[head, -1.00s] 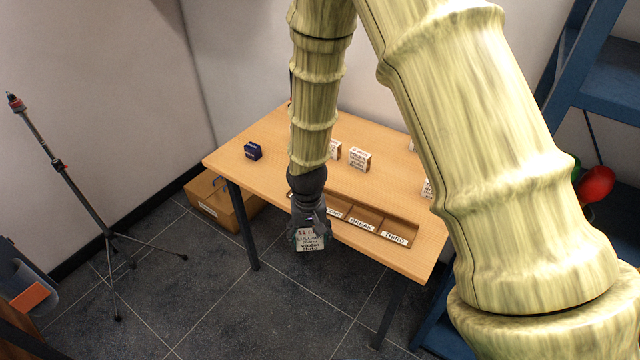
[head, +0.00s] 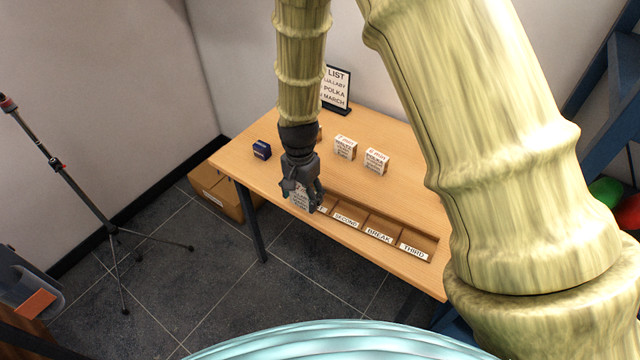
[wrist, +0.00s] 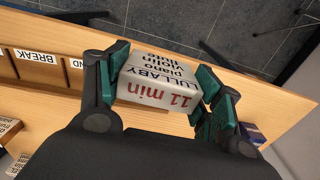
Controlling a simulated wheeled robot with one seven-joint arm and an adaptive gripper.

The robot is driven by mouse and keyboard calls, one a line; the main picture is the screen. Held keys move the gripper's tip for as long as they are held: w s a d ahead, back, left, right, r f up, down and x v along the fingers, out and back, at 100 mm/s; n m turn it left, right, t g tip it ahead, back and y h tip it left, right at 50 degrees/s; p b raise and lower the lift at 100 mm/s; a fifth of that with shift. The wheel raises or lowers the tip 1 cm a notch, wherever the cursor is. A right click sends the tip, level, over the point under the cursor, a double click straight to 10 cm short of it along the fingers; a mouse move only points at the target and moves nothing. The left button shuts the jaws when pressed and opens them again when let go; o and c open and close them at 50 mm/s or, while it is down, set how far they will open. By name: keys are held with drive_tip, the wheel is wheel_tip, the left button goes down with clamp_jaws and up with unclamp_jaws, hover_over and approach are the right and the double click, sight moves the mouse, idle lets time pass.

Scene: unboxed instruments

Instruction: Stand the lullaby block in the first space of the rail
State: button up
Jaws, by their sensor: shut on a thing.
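My gripper (head: 302,190) is shut on the white lullaby block (head: 299,199), at the left end of the rail. In the wrist view the block (wrist: 160,82) sits between the green finger pads, with "LULLABY" and "11 min" on its face. The wooden rail (head: 386,224) runs along the table's front edge. Its labels SECOND, BREAK and THIRD are readable. The first space is mostly hidden behind my gripper and block, with only the end of its label showing. I cannot tell whether the block touches the rail.
Two white blocks, one (head: 345,148) left of the other (head: 376,162), stand behind the rail on the table (head: 400,150). A list sign (head: 337,90) stands at the back. A small dark blue box (head: 262,149) sits at the left. A tripod (head: 110,230) stands on the floor.

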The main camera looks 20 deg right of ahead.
drive_tip(key=w+d, duration=0.1)
drive_tip(key=d, duration=0.1)
drive_tip(key=w+d+p, duration=0.1)
drive_tip(key=d, duration=0.1)
drive_tip(key=w+d, duration=0.2)
drive_tip(key=shift+w+f+p, duration=0.1)
drive_tip(key=shift+f+p, duration=0.2)
drive_tip(key=shift+p, duration=0.05)
drive_tip(key=shift+f+p, duration=0.75)
drive_tip(key=shift+f, duration=1.05)
drive_tip(key=shift+f, duration=0.15)
drive_tip(key=o, duration=1)
drive_tip(key=shift+r+b, duration=1.65)
drive_tip(key=shift+r, duration=4.55)
